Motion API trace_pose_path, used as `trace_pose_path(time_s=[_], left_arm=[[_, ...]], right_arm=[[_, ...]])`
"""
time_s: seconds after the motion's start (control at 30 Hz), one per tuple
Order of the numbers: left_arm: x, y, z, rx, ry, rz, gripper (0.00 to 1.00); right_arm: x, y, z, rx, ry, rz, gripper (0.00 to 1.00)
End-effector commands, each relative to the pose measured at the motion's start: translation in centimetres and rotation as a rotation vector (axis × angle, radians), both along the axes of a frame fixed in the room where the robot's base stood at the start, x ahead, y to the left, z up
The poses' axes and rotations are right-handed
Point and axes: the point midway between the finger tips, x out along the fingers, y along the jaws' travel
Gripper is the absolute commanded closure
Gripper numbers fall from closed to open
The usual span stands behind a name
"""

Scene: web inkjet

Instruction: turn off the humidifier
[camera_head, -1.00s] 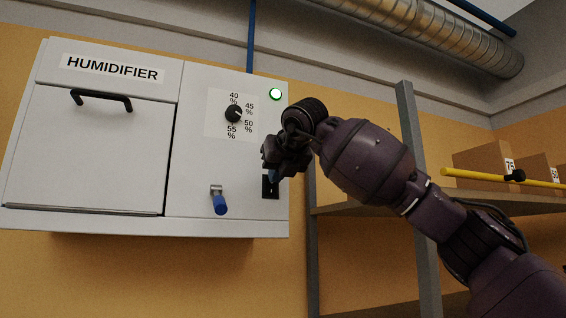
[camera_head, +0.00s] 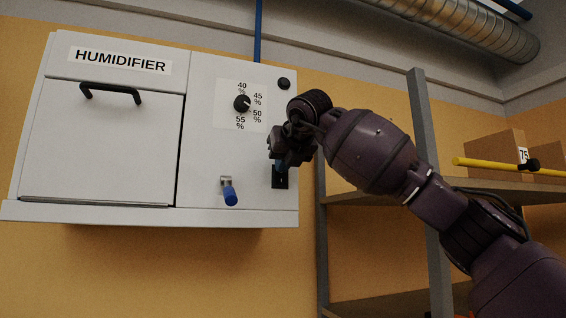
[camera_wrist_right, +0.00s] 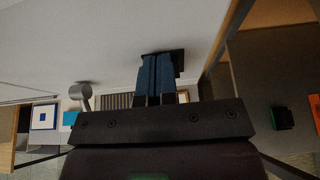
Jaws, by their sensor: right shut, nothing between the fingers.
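The humidifier (camera_head: 105,140) is a white wall cabinet at the left of the head view. Its round indicator lamp (camera_head: 284,84) at the top right is dark. Below are a black dial (camera_head: 242,103) and a valve with a blue handle (camera_head: 230,195) hanging down. A black switch plate (camera_head: 281,180) is at the lower right of the panel, partly hidden by my right gripper (camera_head: 281,162). In the wrist view the right gripper's blue fingers (camera_wrist_right: 156,75) are shut with nothing between them, their tips at the black plate (camera_wrist_right: 177,57). My left gripper is out of view.
A grey metal shelf post (camera_head: 430,190) and shelves with cardboard boxes (camera_head: 490,158) stand to the right. A yellow bar (camera_head: 500,165) crosses there. A blue pipe (camera_head: 258,30) runs up the wall above the cabinet.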

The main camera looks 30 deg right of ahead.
Motion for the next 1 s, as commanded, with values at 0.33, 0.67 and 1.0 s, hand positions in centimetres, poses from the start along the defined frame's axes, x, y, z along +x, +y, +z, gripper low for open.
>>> trace_pose_path(time_s=[0.33,0.67,1.0], left_arm=[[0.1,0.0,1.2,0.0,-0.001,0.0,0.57],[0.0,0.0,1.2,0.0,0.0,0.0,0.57],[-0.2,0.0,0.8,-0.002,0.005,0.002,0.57]], right_arm=[[0.0,0.0,1.4,0.0,-0.001,0.0,1.0],[0.0,0.0,1.5,0.0,0.0,0.0,1.0],[-0.1,-0.3,1.6,0.001,0.0,0.002,1.0]])
